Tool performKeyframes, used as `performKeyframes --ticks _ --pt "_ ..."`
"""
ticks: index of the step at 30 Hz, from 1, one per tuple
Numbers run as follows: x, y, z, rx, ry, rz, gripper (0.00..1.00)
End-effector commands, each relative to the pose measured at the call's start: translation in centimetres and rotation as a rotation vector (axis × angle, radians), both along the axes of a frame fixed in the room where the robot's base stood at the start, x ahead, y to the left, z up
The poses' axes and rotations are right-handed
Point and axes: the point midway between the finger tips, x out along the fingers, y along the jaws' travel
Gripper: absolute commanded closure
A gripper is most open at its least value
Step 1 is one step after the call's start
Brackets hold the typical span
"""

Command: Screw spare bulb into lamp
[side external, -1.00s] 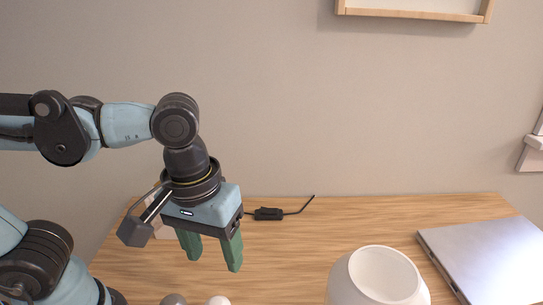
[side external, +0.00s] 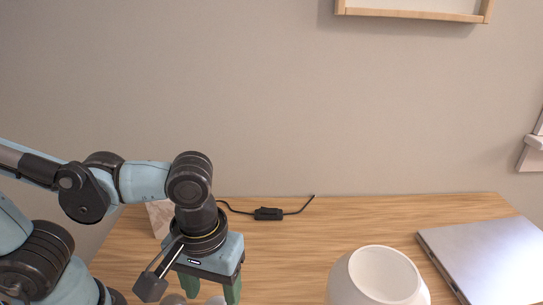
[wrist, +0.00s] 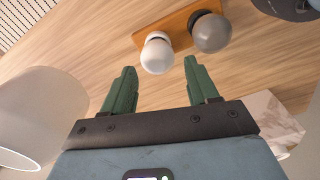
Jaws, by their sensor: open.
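A white bulb (wrist: 157,54) and a darker grey bulb (wrist: 211,33) stand side by side on a small orange-brown wooden holder (wrist: 178,24) in the wrist view. Their bases are mostly hidden. In the side view only slivers of the bulbs show at the bottom edge. My gripper (wrist: 160,66) is open and empty, its green fingers pointing down. In the wrist view the white bulb lies just beyond and between the fingertips, with no contact clear. The lamp's white rounded shade (side external: 345,283), open at the top, stands right of my gripper, and its inside looks empty.
A silver closed laptop (side external: 485,255) lies at the right of the wooden desk (side external: 300,240). A black cord switch (side external: 268,213) lies at the back. A pale marbled block (wrist: 268,112) stands behind my gripper. The desk middle is clear.

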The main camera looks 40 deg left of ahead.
Motion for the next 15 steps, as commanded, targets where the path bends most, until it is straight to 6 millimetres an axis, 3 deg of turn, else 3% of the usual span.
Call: performKeyframes --ticks 15 --pt "0.6 -0.1 -4.2 -0.001 0.000 -0.001 0.41"
